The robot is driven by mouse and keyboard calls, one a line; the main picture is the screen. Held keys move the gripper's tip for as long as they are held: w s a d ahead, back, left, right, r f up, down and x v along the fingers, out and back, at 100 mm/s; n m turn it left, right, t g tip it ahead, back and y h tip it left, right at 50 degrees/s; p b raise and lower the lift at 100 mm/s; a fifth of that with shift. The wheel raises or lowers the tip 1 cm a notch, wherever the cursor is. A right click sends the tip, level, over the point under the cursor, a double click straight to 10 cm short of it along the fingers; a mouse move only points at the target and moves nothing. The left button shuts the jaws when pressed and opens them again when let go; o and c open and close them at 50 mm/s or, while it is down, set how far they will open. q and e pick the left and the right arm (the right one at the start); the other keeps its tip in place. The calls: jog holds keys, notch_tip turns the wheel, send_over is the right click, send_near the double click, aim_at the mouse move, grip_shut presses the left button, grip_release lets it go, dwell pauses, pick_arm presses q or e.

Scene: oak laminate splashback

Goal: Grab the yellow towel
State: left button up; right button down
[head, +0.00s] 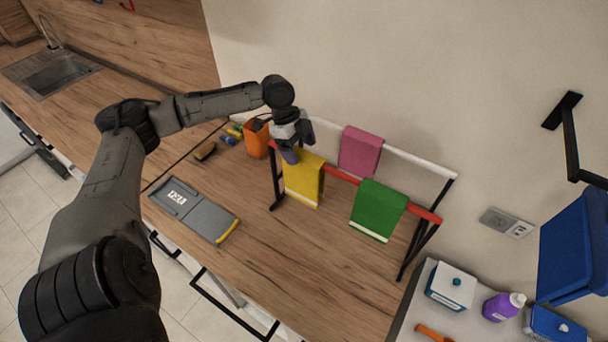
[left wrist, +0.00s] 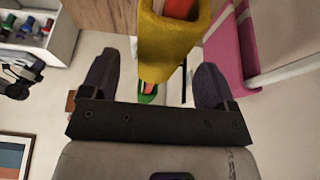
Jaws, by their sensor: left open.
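The yellow towel (head: 303,179) hangs over the red front bar of a drying rack on the wooden counter. My left gripper (head: 290,155) is at the left end of that bar, right beside the towel's upper part. In the left wrist view the yellow towel (left wrist: 172,40) drapes over the red bar between the two open, dark fingers (left wrist: 158,85). There is space between the towel and each finger, so nothing is gripped. The lower end of the towel is out of that view.
On the rack (head: 432,216) also hang a green towel (head: 378,208) and a pink towel (head: 360,152). An orange container (head: 257,139) stands left of the rack, close to my left gripper. A grey case (head: 195,208) lies in front. Counter between case and rack is clear.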

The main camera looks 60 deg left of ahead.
aim_at(302, 153)
pick_arm(q)
jog(key=shift+x, duration=1.65)
jog(key=shift+f+p, duration=0.2)
jog(key=shift+p, duration=0.45)
jog(key=shift+c, duration=0.4)
jog(key=c, duration=1.2)
jog(key=shift+c, duration=0.2)
